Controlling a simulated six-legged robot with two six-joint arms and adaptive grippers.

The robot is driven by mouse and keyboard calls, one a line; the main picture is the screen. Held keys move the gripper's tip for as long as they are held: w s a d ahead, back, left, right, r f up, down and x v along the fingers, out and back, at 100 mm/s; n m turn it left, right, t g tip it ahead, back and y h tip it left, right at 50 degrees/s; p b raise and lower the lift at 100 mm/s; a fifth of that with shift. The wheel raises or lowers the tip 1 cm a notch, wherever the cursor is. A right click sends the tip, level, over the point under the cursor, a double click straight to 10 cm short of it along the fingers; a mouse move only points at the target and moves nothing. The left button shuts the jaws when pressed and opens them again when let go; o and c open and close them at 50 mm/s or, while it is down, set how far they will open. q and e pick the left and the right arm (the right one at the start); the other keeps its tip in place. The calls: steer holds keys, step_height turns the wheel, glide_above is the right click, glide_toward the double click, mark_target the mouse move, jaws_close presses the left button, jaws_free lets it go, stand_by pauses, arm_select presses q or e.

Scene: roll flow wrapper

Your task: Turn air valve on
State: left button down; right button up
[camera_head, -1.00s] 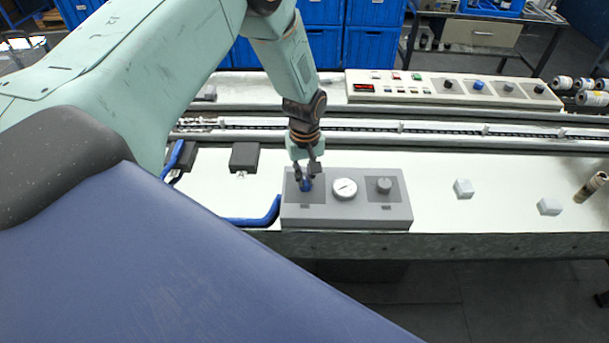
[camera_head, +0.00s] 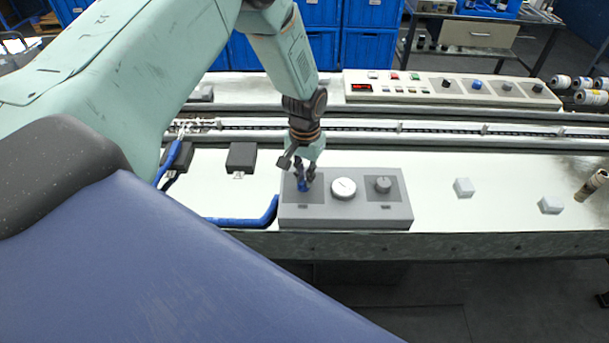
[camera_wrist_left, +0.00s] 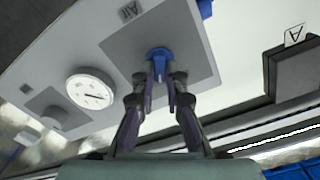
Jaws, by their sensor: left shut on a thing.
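The air valve is a small blue knob (camera_head: 303,186) on the left end of a grey panel box (camera_head: 345,213). My left gripper (camera_head: 305,181) reaches down from above and is shut on this knob. In the left wrist view the blue knob (camera_wrist_left: 158,53) sits between the fingertips of my left gripper (camera_wrist_left: 160,72), beside a label reading "Air". The round white gauge (camera_head: 343,189) sits in the middle of the box and also shows in the left wrist view (camera_wrist_left: 90,91). The fingers partly hide the knob. My right gripper is out of view.
A grey knob (camera_head: 383,185) sits on the right end of the box. A blue hose (camera_head: 250,221) runs to the box's left side. A black block (camera_head: 241,157) and two white blocks (camera_head: 464,187) lie on the bench. A control panel (camera_head: 450,90) stands behind the conveyor.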

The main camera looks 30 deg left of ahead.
mark_target(304, 179)
arm_select(q)
steer(key=shift+w+r+m, duration=0.2)
steer(key=shift+w+m, duration=0.1)
stand_by(0.4)
steer(key=c, duration=1.7)
jaws_free()
steer(key=shift+c, duration=0.2)
steer(key=o, duration=0.4)
steer(key=shift+s+f, duration=0.1)
steer(key=shift+s, duration=0.15)
steer(key=shift+c, duration=0.2)
step_height(304, 179, up, 12)
steer(key=shift+a, duration=0.1)
